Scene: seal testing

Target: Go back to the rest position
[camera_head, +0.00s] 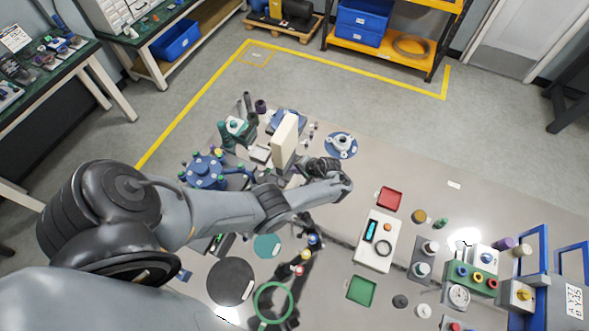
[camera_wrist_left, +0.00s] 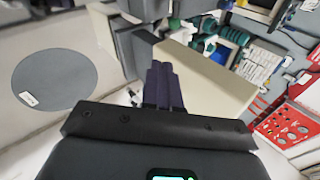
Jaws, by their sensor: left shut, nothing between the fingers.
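My left arm comes in from the left in the head view and reaches over the middle of the table. My left gripper (camera_wrist_left: 162,85) shows in the wrist view with its dark fingers together and nothing between them. The fingers are in front of a cream upright block (camera_wrist_left: 215,88), and I cannot tell the gap between them. The same block (camera_head: 285,141) stands just beyond my forearm in the head view. My right gripper is not in view.
The table (camera_head: 410,180) is crowded. A blue round fixture (camera_head: 203,172) and a blue disc with a white part (camera_head: 341,145) are near my arm. A white device (camera_head: 376,243), red tray (camera_head: 389,199), green tray (camera_head: 361,290) and black disc (camera_head: 230,281) lie nearer the front.

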